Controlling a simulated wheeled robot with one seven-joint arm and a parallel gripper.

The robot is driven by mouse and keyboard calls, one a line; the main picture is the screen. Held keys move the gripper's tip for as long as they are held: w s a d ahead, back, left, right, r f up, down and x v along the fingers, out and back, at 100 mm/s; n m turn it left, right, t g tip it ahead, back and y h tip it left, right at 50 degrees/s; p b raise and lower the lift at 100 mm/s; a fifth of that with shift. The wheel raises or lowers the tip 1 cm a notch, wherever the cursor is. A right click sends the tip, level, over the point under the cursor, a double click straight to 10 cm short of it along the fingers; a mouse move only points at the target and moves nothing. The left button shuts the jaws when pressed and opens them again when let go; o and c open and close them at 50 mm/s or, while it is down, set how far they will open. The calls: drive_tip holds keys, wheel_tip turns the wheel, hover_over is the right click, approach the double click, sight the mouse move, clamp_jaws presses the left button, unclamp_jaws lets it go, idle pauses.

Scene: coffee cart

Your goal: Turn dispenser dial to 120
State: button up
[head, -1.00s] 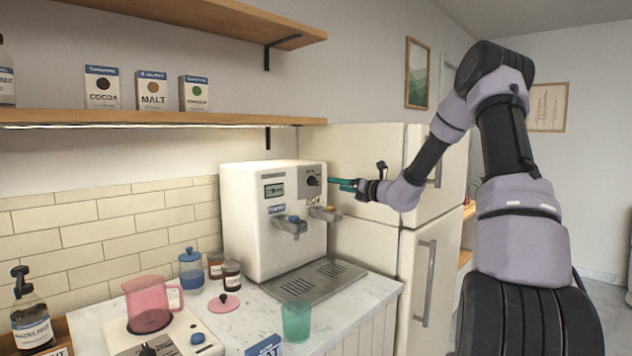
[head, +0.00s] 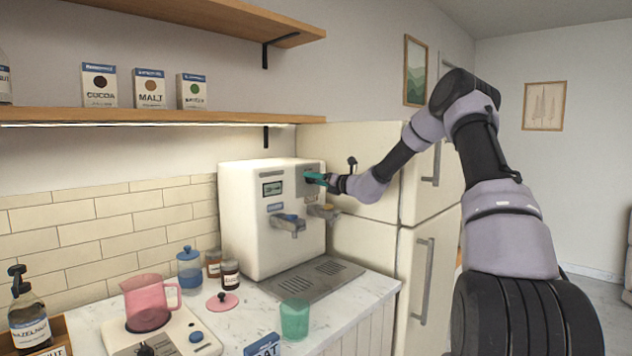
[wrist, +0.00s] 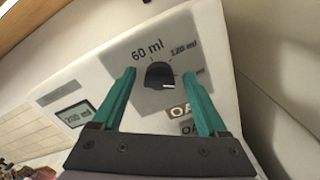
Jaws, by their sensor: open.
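The white dispenser (head: 240,222) stands against the tiled wall in the head view. Its black round dial (wrist: 159,75) shows in the wrist view on a grey panel, with labels "60 ml" (wrist: 147,50) and "120 ml" (wrist: 184,48) and a third, partly covered label beside my right finger. The small display (wrist: 68,116) seems to read 200 ml. My gripper (head: 310,177) is at the dispenser's front panel, and its fingers hide the dial in the head view. In the wrist view its teal fingers are open, one on each side of the dial, with visible gaps. Contact cannot be told.
Two taps (head: 288,224) stick out below the panel, above a drip tray (head: 318,281). A teal cup (head: 294,320), a pink jug (head: 147,305) and jars stand on the counter. The fridge (head: 372,240) stands close on the right, beside my arm.

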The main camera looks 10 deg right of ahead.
clamp_jaws()
drive_tip(key=shift+n, duration=0.4)
drive_tip(key=n, duration=1)
drive_tip(key=shift+s+a+n, duration=0.1)
drive_tip(key=shift+a+n, duration=0.05)
drive_tip(key=shift+n, duration=0.15)
drive_tip(key=shift+f+n, duration=0.1)
drive_tip(key=shift+n, duration=0.2)
unclamp_jaws()
